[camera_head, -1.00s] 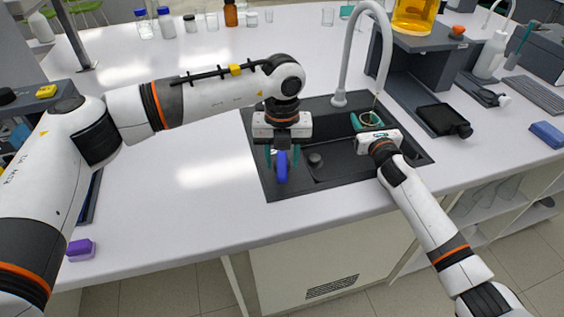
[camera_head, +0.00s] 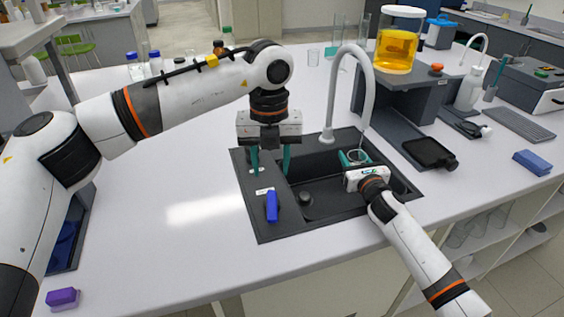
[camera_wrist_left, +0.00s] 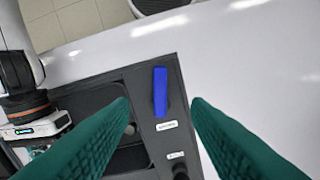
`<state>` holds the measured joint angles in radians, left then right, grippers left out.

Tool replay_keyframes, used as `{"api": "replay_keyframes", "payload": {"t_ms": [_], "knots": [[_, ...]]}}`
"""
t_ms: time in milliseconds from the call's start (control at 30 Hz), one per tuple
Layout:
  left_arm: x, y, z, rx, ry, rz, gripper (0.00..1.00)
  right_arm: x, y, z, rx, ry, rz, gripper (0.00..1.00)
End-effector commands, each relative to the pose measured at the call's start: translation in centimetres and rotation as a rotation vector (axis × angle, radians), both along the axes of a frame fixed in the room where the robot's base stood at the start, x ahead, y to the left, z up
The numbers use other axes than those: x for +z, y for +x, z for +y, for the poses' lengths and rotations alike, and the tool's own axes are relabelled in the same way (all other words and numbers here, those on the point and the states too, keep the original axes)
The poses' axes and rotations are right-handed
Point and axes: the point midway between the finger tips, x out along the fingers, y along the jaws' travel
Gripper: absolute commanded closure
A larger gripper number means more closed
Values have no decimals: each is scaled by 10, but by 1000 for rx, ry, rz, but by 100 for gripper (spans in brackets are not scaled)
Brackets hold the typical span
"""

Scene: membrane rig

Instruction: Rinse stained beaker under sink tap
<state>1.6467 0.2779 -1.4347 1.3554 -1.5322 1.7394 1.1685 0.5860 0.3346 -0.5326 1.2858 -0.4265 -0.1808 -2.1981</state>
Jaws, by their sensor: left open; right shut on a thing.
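The beaker (camera_head: 357,156) shows as a clear rim between the teal fingers of my right gripper (camera_head: 354,159), which is shut on it below the grey tap's spout (camera_head: 367,115). I cannot make out a stain or a water stream. My left gripper (camera_head: 271,163) is open and empty above the left deck of the black sink (camera_head: 262,226). A blue lever (camera_head: 272,206) stands on that deck, below and in front of it. In the left wrist view the blue lever (camera_wrist_left: 160,92) appears between the open fingers, apart from both.
A dark shelf (camera_head: 400,85) right of the tap bears a jar of yellow liquid (camera_head: 397,50). A black device (camera_head: 430,153) and a blue box (camera_head: 533,162) lie on the right. A purple block (camera_head: 62,298) lies front left. The counter left of the sink is clear.

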Motion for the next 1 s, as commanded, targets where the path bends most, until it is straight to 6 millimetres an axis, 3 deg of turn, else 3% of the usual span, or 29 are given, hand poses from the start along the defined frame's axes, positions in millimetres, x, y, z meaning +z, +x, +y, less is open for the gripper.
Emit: {"api": "replay_keyframes", "payload": {"t_ms": [467, 733, 867, 1000], "knots": [[0, 0, 0, 0, 0, 0, 56, 0, 0, 0, 0, 0, -1, 78], [-2, 0, 0, -2, -8, 5, 100, 0, 0, 0, 0, 0, -1, 78], [-12, -2, 3, -20, -78, 46, 100, 0, 0, 0, 0, 0, -1, 78], [-32, -7, 12, -56, -255, 120, 100, 0, 0, 0, 0, 0, -1, 78]]}}
